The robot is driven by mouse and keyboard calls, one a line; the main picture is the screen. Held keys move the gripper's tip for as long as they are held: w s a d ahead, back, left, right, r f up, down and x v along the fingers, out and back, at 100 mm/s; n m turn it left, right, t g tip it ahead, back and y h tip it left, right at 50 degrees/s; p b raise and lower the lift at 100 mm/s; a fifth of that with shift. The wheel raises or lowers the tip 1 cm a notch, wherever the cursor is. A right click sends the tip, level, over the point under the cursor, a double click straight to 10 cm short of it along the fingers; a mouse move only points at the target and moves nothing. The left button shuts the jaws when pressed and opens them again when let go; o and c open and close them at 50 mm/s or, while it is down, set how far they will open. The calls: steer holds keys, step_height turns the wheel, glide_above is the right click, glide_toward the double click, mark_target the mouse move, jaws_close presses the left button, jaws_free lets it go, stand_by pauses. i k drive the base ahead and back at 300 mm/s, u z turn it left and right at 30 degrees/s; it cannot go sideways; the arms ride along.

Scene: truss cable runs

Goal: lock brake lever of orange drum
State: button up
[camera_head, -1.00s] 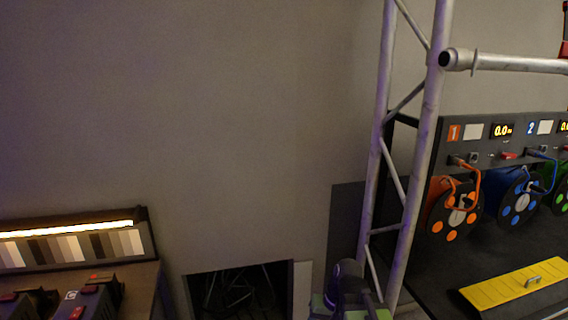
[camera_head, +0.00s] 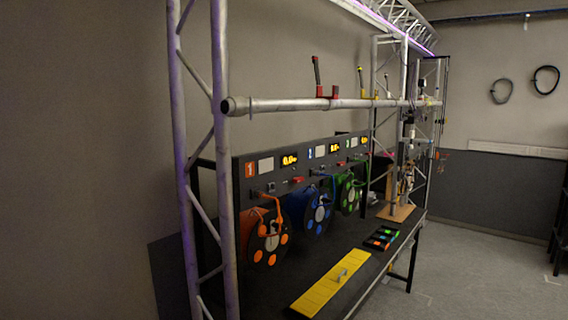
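The orange drum (camera_head: 268,244) is a cable reel with a dark face and orange round spots, under the panel section marked 1 (camera_head: 250,169). An orange cable runs from its top to the panel. A truss upright stands just left of it. I cannot make out its brake lever at this size. A small red part (camera_head: 298,180) sits on the panel to the upper right of the drum. My gripper is not in view.
A blue drum (camera_head: 317,213) and a green drum (camera_head: 348,194) stand to the right. A yellow plate with a handle (camera_head: 331,285) lies on the dark bench in front. A horizontal pipe (camera_head: 300,104) crosses above. Open grey floor (camera_head: 470,260) lies at right.

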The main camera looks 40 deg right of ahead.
mark_target(299, 179)
steer(key=k, duration=1.3)
steer(key=z, duration=0.5)
steer(key=i, duration=1.4)
steer(key=u, duration=0.05)
